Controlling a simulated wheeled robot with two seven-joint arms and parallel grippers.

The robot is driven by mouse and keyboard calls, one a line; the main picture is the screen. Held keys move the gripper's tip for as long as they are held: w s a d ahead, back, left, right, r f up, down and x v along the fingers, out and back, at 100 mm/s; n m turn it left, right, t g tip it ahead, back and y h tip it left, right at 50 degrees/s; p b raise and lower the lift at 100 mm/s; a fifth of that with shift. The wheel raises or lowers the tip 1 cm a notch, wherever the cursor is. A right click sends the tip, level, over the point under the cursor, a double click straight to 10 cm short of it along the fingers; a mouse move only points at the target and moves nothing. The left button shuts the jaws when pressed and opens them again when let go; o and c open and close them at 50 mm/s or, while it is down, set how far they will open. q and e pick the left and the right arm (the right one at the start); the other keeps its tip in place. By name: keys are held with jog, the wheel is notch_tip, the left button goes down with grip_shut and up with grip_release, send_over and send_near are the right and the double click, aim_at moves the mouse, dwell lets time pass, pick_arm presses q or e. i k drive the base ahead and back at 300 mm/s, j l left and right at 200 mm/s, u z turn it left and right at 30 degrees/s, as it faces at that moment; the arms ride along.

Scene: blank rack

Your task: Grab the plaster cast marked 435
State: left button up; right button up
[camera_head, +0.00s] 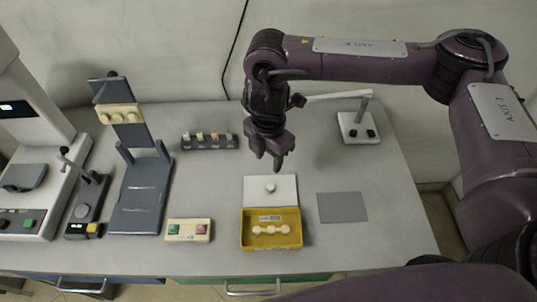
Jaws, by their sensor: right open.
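No number 435 can be read at this size, so I cannot tell which piece bears it. Several small pale pieces stand in a dark rack (210,147) at the back of the table. A white lobed piece (271,230) lies in a yellow tray (248,241) at the front, beside a small label. A cream block (118,114) sits on a tilted dark blue stand (138,208). My right gripper (269,163) is open and empty, pointing down above the table, to the right of the rack and behind the yellow tray. My left gripper is not in view.
A white plate with a round knob (270,188) lies behind the yellow tray. A grey mat (342,207) lies to its right. A button box (188,230), white machine (28,170) and small dark device (88,205) stand left; a lamp-like device (358,127) stands back right.

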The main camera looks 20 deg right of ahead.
aim_at(187, 233)
jog(key=k, duration=1.5)
